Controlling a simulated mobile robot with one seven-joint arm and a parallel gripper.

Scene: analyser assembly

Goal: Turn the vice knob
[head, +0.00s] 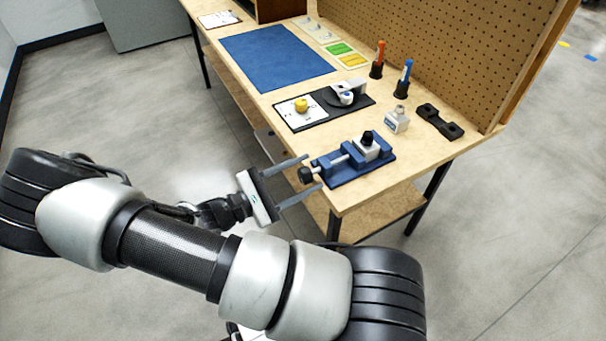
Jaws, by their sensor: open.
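The blue vice (350,164) sits near the front right corner of the workbench. Its black knob (305,175) sticks out on the left side at the bench's front edge. A grey block with a black knob on top (367,144) sits in the vice jaws. My gripper (312,171) is open, with its two long grey fingers pointing right toward the vice. In the picture one finger lies above the vice knob and the other below it. I cannot tell from this view whether either finger touches the knob.
On the bench (430,148) are a black tray (323,106) with a yellow knob, a blue mat (275,56), orange (378,60) and blue (404,78) tools in holders, a small grey-white block (396,120) and a black bracket (440,121). A pegboard (450,50) closes the back.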

